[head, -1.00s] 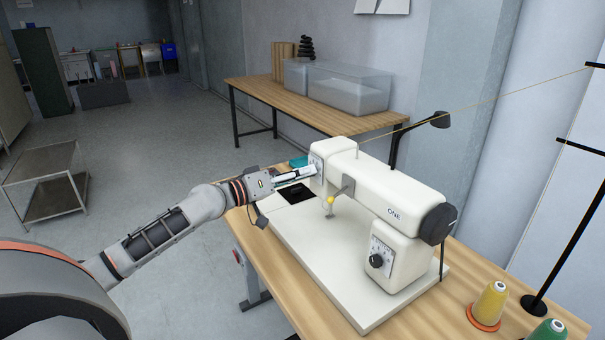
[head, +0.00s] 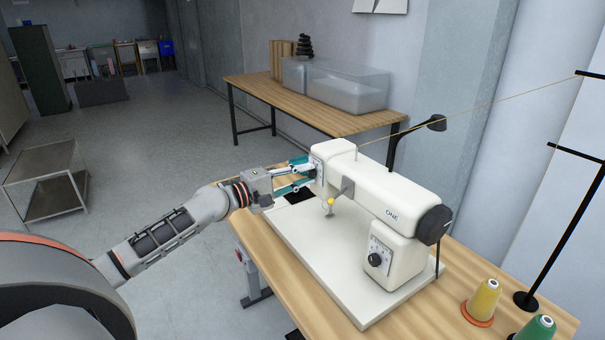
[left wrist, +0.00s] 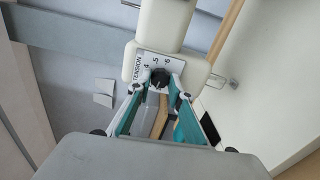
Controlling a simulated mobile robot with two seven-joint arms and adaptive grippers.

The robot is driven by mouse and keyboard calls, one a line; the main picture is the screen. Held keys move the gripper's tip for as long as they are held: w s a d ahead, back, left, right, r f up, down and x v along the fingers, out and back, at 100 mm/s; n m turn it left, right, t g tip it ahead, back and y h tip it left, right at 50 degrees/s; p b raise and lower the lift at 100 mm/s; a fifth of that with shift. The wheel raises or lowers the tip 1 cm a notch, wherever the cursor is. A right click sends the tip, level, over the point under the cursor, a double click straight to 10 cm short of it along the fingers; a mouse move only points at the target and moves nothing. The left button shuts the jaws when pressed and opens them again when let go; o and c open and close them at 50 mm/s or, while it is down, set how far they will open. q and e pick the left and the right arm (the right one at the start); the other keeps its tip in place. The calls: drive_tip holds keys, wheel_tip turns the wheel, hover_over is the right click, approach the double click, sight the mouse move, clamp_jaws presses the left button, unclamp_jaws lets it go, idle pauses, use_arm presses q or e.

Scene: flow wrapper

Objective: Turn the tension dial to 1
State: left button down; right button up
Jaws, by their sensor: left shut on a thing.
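The tension dial is a small black knob (left wrist: 160,78) on a white plate (left wrist: 148,66) marked TENSION, with 4, 5 and 6 readable in the left wrist view. It sits on the left end of the white sewing machine (head: 380,195). The dial's pointer setting cannot be read. My right gripper is not in view.
The machine stands on a wooden table (head: 310,300). A second black dial (head: 375,259) is on its front. Yellow (head: 484,300) and green (head: 538,328) thread spools stand at the right, near a black thread stand (head: 526,299). A black lamp (head: 437,123) is behind the machine.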

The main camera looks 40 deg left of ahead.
use_arm(q)
drive_tip(key=shift+n+p, duration=0.45)
drive_tip(key=shift+n, duration=1.15)
drive_tip(key=c, duration=1.8)
unclamp_jaws()
drive_tip(key=shift+s, duration=0.15)
drive_tip(key=v, duration=1.1)
drive_tip(key=shift+s+a, duration=0.2)
drive_tip(key=shift+s, duration=0.15)
